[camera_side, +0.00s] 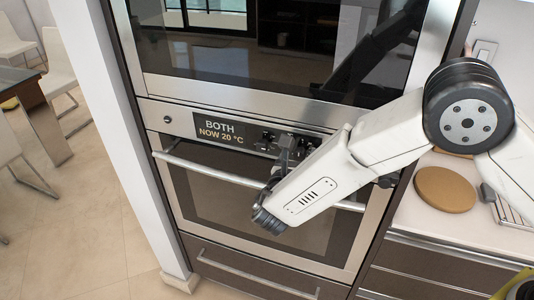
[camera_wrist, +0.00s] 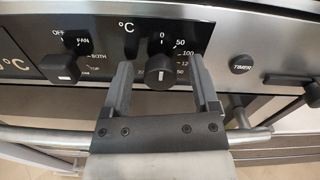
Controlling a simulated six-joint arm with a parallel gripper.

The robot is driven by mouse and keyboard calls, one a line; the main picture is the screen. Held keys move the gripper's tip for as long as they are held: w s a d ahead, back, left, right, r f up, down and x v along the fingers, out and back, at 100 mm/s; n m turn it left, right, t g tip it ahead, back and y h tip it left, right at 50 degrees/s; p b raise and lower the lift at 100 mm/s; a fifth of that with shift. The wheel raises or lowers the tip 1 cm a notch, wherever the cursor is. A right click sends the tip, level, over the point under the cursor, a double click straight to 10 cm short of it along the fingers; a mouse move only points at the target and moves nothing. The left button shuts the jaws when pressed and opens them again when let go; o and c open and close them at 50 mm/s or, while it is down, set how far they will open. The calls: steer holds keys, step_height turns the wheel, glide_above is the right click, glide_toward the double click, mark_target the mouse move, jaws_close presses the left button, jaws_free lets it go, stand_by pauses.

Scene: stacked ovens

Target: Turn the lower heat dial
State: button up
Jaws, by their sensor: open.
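The lower oven's heat dial (camera_wrist: 160,71) is a round black knob with a white mark, ringed by a temperature scale from 0 upward. In the wrist view my gripper (camera_wrist: 162,75) is open, with one finger on each side of this dial. I cannot tell whether either finger touches it. The mode dial (camera_wrist: 62,68), marked OFF, FAN and BOTH, sits to the left. In the side view my gripper (camera_side: 285,148) is at the lower oven's control panel, and it and my arm hide the heat dial. The display (camera_side: 222,131) reads BOTH, NOW 20 °C.
A silver handle bar (camera_side: 215,174) runs across the lower oven door, below the panel; it passes under my gripper in the wrist view. A TIMER button (camera_wrist: 241,64) is right of the heat dial. The upper oven (camera_side: 270,50) stands above. A counter with a round board (camera_side: 445,190) is at right.

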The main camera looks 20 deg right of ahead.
jaws_close()
